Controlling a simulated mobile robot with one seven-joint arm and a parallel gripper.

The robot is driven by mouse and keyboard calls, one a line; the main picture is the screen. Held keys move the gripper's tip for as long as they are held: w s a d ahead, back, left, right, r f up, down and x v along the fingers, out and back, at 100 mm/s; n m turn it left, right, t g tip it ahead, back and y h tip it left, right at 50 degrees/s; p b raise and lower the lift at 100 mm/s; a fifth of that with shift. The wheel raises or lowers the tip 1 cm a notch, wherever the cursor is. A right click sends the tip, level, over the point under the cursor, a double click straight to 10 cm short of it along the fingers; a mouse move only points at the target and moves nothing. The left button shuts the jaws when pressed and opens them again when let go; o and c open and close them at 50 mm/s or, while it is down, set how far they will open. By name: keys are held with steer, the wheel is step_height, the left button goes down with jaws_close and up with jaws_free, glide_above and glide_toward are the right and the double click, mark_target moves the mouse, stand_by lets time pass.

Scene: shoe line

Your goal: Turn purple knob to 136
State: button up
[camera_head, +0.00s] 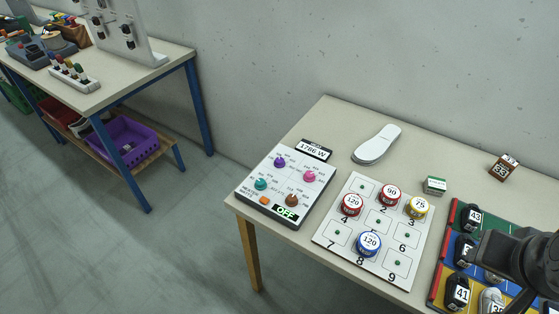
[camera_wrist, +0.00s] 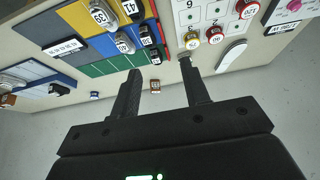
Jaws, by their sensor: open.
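The purple knob (camera_head: 279,162) sits at the upper left of a white control panel (camera_head: 268,208) on the table. The panel also carries a pink knob (camera_head: 309,176), a teal knob (camera_head: 261,184) and a brown knob (camera_head: 292,200). A small display on it reads OFF. A separate label reading 1786 W (camera_head: 314,150) lies behind the panel. In the wrist view my gripper (camera_wrist: 160,68) is open and empty. Dark parts of my arm show at the right edge of the head view, far right of the panel. The purple knob is not visible in the wrist view.
Right of the panel is a numbered white board (camera_head: 330,236) with several red, yellow and blue round pieces. A shoe sole (camera_head: 377,143) lies behind it. A coloured mat (camera_head: 437,290) with shoes is at the right. A second bench (camera_head: 110,91) stands left.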

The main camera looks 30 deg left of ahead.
steer(key=shift+o, duration=0.5)
steer(key=shift+w+a+r, duration=0.2)
steer(key=shift+w+r, duration=0.05)
steer(key=shift+w, duration=0.1)
steer(key=w+a+r+g+y, duration=0.15)
steer(key=w+a+r, duration=0.25)
steer(key=w+a, duration=0.5)
steer(key=n+g, duration=0.3)
steer(key=g, duration=0.1)
glide_above(280, 160)
step_height(280, 160, down, 17)
steer(key=shift+h, duration=0.45)
step_height(280, 160, down, 10)
steer(key=shift+f, duration=0.25)
steer(key=shift+c, duration=0.3)
steer(key=c, duration=0.9)
